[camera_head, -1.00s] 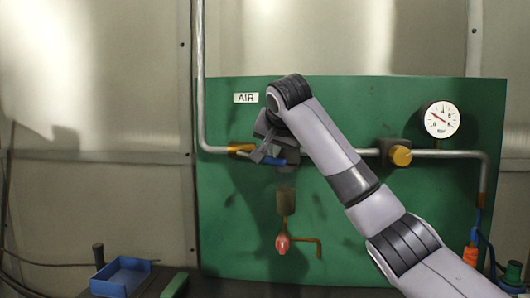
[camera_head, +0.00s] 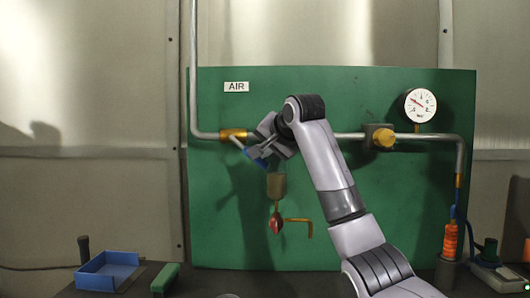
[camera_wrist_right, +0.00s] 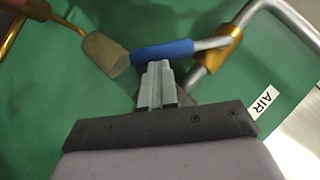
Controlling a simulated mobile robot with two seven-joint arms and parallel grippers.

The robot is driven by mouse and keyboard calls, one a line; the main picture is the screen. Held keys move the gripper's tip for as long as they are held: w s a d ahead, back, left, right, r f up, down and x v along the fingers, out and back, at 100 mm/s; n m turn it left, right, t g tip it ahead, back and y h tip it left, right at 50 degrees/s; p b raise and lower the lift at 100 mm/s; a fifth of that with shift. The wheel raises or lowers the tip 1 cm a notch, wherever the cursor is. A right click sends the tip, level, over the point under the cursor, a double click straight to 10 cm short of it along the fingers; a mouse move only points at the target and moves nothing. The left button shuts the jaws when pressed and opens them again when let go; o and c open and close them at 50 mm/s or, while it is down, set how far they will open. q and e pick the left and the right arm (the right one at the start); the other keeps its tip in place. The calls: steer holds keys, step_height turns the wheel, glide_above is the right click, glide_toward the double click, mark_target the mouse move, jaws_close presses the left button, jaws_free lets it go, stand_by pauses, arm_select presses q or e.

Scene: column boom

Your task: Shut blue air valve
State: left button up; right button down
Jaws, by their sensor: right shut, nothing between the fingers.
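The blue air valve has a brass body (camera_head: 232,134) on the grey pipe, left of centre on the green panel and below the AIR label (camera_head: 236,87). Its lever with a blue grip (camera_head: 261,162) slants down to the right from the body, partly hidden by my right gripper. In the wrist view, the blue grip (camera_wrist_right: 163,50) and the brass body (camera_wrist_right: 216,52) show clearly. My right gripper (camera_head: 262,148) is shut and empty. Its fingertips (camera_wrist_right: 155,68) are at the side of the blue grip, seemingly touching it, not around it. My left gripper is not in view.
A tan bowl (camera_head: 276,186) with a red knob (camera_head: 276,223) and a bent brass tube (camera_head: 299,221) hangs below. A yellow regulator knob (camera_head: 383,138) and a gauge (camera_head: 419,105) sit to the right. A blue tray (camera_head: 107,270) stands on the bench.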

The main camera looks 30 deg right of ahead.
steer(key=shift+w+a+f+m+t+y+b, duration=0.1)
steer(key=shift+a+f+m+t+y+b, duration=0.1)
steer(key=shift+f+m+b, duration=0.3)
steer(key=shift+w+a+f+m+t+y+b, duration=0.1)
steer(key=shift+f+t+y+b, duration=0.15)
steer(key=shift+f, duration=0.4)
arm_select(q)
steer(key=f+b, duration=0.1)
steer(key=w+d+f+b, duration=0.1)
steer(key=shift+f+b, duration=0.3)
steer(key=shift+b, duration=0.05)
arm_select(e)
steer(key=w+a+f+m+t, duration=0.2)
steer(key=m+t, duration=0.1)
steer(key=a+f+m+t+y, duration=0.1)
steer(key=m, duration=0.1)
steer(key=shift+w+a+f+t, duration=0.3)
steer(key=shift+w+t, duration=0.05)
steer(key=shift+w, duration=0.05)
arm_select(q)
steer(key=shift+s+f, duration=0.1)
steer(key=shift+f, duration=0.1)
arm_select(e)
steer(key=shift+m, duration=0.3)
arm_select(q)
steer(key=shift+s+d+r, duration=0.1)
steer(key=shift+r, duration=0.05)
